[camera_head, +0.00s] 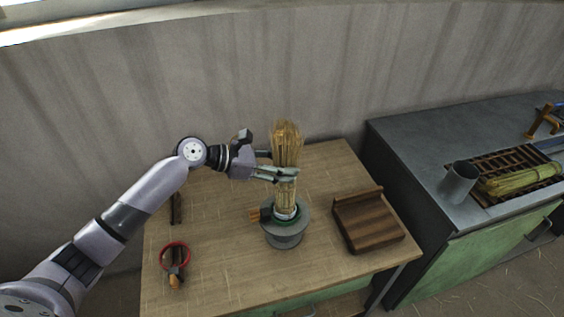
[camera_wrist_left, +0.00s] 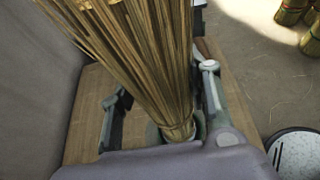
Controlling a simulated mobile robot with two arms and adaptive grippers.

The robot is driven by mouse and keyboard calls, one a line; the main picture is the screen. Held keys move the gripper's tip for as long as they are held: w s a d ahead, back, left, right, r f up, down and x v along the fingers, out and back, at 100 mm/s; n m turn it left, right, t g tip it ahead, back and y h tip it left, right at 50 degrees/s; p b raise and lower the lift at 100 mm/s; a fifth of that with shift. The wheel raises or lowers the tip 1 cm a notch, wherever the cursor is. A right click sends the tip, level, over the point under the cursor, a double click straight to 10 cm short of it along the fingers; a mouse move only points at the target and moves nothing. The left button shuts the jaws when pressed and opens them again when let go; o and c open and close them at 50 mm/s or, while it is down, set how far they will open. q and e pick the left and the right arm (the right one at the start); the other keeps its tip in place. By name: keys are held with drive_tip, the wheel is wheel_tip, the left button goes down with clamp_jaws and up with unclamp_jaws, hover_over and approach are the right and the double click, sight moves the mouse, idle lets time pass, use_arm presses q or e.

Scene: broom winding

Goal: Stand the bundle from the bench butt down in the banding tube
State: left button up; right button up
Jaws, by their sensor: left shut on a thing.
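The straw bundle (camera_head: 287,143) stands upright on the wooden bench, its brushy end up and its lower end at the banding tube (camera_head: 284,238). The tube is a short grey cylinder with a green ring at its top. My left gripper (camera_head: 284,174) is shut on the bundle around its middle, just above the tube. In the left wrist view the bundle (camera_wrist_left: 150,60) lies between the two fingers. How deep the butt sits in the tube is hidden. My right gripper is in neither view.
A wooden cradle (camera_head: 368,222) sits right of the tube. A red ring tool (camera_head: 175,257) lies at the left of the bench (camera_head: 215,215). At the right, a grey counter (camera_head: 410,150) holds a metal cup (camera_head: 459,182) and a yellow-green bundle (camera_head: 522,180) on a grate.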

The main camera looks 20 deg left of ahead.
sight(281, 185)
use_arm(q)
drive_tip(key=shift+f, duration=0.8)
drive_tip(key=shift+f+b, duration=0.7)
drive_tip(key=shift+f, duration=0.7)
drive_tip(key=shift+f+b, duration=0.4)
drive_tip(key=shift+f, duration=0.95)
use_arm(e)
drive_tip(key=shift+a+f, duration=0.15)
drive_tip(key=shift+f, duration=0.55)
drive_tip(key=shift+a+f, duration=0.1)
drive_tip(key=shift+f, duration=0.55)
use_arm(q)
drive_tip(key=o, duration=1.2)
drive_tip(key=shift+a, duration=0.1)
